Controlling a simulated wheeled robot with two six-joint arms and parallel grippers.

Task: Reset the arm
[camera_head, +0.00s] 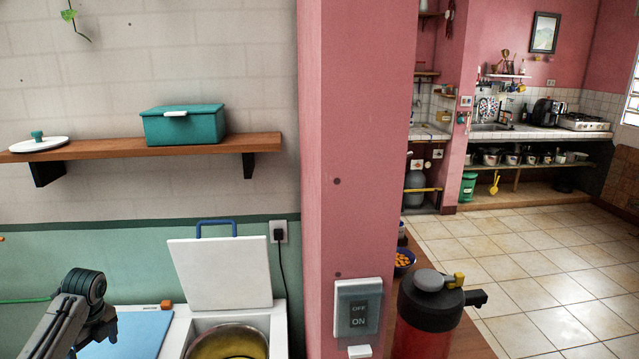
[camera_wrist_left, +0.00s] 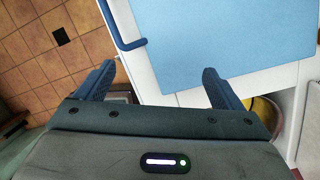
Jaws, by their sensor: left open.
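My left arm comes in at the lower left of the head view, and its gripper is outside that picture or hidden there. In the left wrist view my left gripper (camera_wrist_left: 155,85) is open, its two dark blue fingers apart with nothing between them. It is over the front edge of a white counter unit (camera_wrist_left: 180,91), near a blue handle and a light blue board (camera_wrist_left: 230,35). The board also shows in the head view (camera_head: 130,335), right of my arm. My right gripper is in neither view.
A white box with its lid raised (camera_head: 220,272) holds a yellow-bottomed pot (camera_head: 230,343). A wooden shelf (camera_head: 110,148) carries a teal box (camera_head: 184,125) and a white lid (camera_head: 38,145). A pink pillar (camera_head: 355,150) stands mid-view, with a red canister (camera_head: 425,325) to its right.

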